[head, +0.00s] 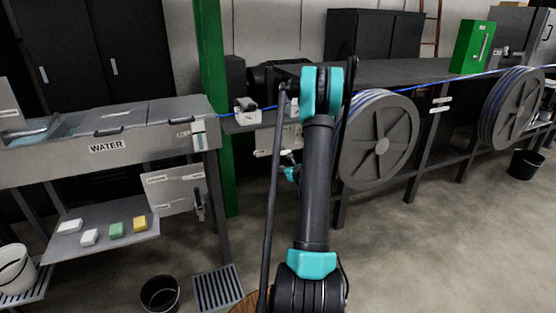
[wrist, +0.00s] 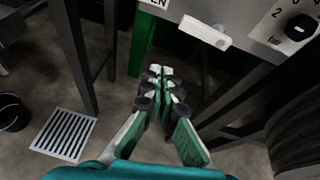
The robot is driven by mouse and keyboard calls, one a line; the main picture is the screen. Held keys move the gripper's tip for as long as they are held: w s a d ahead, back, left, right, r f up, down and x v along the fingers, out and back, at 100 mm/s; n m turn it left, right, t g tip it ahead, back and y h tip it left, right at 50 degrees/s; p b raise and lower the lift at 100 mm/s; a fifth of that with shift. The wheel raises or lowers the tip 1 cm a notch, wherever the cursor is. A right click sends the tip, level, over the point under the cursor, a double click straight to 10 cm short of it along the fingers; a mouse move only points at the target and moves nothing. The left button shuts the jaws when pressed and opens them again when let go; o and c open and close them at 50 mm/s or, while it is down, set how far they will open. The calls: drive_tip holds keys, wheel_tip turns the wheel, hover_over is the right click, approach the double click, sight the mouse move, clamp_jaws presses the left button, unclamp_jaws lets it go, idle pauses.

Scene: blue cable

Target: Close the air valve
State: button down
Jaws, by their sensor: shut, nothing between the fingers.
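In the wrist view, a white lever handle (wrist: 205,32) sits on a grey metal panel at the top, right of a label ending in "EN" (wrist: 157,3). It may be the air valve; no readable word "air" shows. The lever slants slightly down to the right. My gripper (wrist: 161,74) is shut and empty, its fingertips below and left of the lever, apart from it. In the head view my arm hides much of that panel.
A black knob (wrist: 300,27) with numbers is right of the lever. A green post (head: 212,100) stands left of my arm, by the tank marked WATER (head: 60,160). Cable reels (head: 378,140) stand to the right. A floor grate (head: 217,288) and bucket (head: 160,294) lie below.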

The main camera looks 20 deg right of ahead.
drive_tip(key=d, duration=0.1)
drive_tip(key=f+m, duration=0.1)
drive_tip(key=w+d+m, duration=0.1)
drive_tip(key=shift+d+f+t+h, duration=0.25)
drive_tip(key=shift+d+t+h, duration=0.05)
drive_tip(key=shift+d, duration=0.05)
drive_tip(key=shift+w, duration=0.1)
drive_tip(key=d+x, duration=0.1)
drive_tip(key=x, duration=0.9)
drive_tip(key=shift+a+r, duration=0.2)
drive_tip(key=shift+r, duration=0.8)
drive_tip(key=shift+a+r, duration=0.2)
drive_tip(key=shift+r, duration=0.75)
